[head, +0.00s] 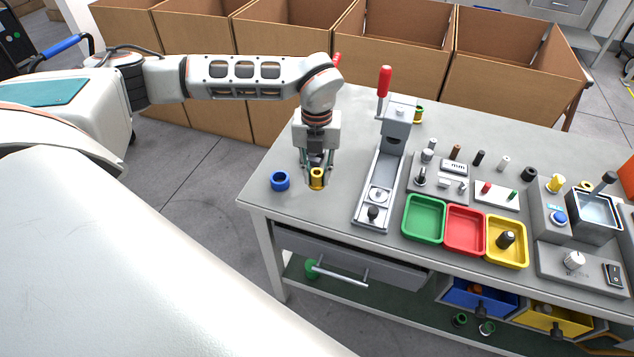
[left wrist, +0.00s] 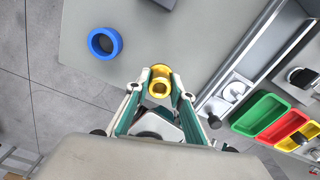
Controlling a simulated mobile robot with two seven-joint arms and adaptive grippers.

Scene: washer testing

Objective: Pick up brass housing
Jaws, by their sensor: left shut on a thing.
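The brass housing (head: 317,178) is a small gold ring-shaped part with a hole through it, near the left end of the grey workbench. My left gripper (head: 316,172) points down over it and is shut on it. In the left wrist view the brass housing (left wrist: 159,81) sits between the two fingertips of the left gripper (left wrist: 158,88). I cannot tell whether it still touches the bench. Another brass-coloured part with green (head: 418,113) stands behind the press. My right gripper is not in view.
A blue ring (head: 280,181) lies just left of the gripper; it also shows in the left wrist view (left wrist: 104,43). A press with a red handle (head: 384,82) stands close on the right. Green (head: 424,235), red (head: 465,247) and yellow (head: 522,258) trays lie further right. Cardboard boxes (head: 290,37) line the back.

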